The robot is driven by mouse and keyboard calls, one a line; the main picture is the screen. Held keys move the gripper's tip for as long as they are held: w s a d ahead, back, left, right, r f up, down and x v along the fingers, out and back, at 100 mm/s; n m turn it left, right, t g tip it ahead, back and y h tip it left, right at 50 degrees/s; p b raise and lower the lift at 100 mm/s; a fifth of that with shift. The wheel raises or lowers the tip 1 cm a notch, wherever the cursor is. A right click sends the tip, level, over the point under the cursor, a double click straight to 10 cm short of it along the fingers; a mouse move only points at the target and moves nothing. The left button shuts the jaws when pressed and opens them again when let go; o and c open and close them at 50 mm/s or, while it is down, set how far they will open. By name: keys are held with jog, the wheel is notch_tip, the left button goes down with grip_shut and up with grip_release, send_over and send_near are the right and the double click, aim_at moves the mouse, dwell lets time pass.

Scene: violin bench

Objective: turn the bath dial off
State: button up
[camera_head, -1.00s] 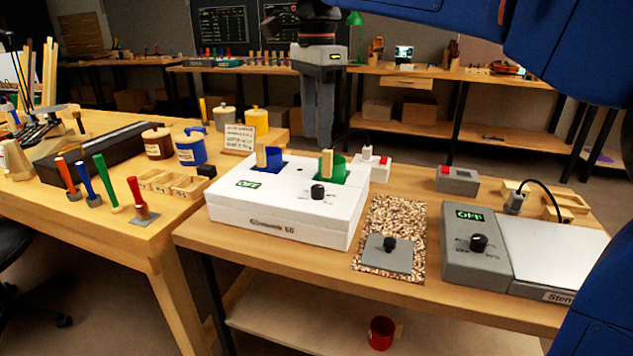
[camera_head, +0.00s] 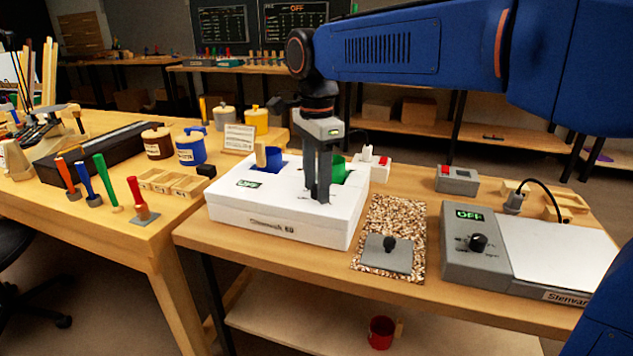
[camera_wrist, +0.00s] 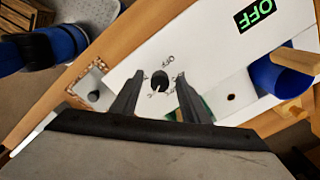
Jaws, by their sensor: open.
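In the head view the dial is hidden behind my gripper (camera_head: 322,200), which points down over the bath top. In the wrist view my open gripper (camera_wrist: 156,104) has one finger on each side of the dial. I cannot tell whether the fingers touch it.
A grey plate with a black knob (camera_head: 389,246) lies on a speckled mat (camera_head: 405,212) to the right. Beyond it stands a grey unit with its own dial (camera_head: 478,242) and OFF display.

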jog(key=shift+c, duration=0.2)
grip_shut()
